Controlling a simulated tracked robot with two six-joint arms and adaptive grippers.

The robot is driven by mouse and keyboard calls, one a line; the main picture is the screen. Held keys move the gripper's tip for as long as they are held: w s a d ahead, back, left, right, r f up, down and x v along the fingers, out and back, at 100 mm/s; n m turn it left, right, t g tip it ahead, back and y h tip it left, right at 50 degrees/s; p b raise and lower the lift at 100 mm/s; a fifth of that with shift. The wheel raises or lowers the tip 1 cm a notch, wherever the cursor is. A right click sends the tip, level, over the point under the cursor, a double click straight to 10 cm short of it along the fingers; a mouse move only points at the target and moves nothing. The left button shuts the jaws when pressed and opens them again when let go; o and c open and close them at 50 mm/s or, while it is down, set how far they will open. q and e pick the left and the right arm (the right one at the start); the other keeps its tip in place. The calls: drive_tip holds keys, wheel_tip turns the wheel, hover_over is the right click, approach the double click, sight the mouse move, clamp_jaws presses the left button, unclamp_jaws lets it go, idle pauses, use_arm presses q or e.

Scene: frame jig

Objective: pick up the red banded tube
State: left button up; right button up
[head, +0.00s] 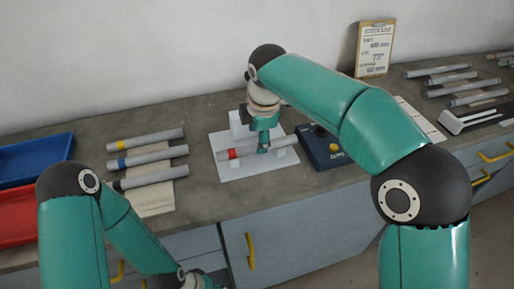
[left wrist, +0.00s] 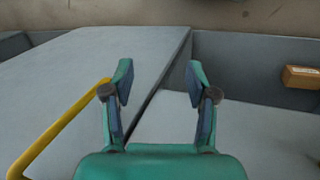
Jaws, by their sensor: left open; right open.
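The red banded tube (head: 238,153) is a grey tube with a red band near its left end. In the head view it lies level across the white jig (head: 232,171) in the middle of the counter. My right gripper (head: 263,149) points down at the tube's middle and is open; its fingers partly cover the tube, and I cannot tell if they touch it. My left gripper (left wrist: 160,88) is open and empty in the left wrist view, in front of the grey cabinet fronts.
Tubes with yellow (head: 150,140), blue and dark bands lie on a cloth at left. Blue (head: 35,160) and red (head: 20,215) trays stand far left. A dark blue box (head: 322,148) sits right of the jig. More tubes (head: 445,80) and a clipboard (head: 375,48) are at right.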

drive_tip(key=x, duration=0.5)
drive_tip(key=shift+w+d+f, duration=0.1)
drive_tip(key=shift+w, duration=0.05)
clamp_jaws()
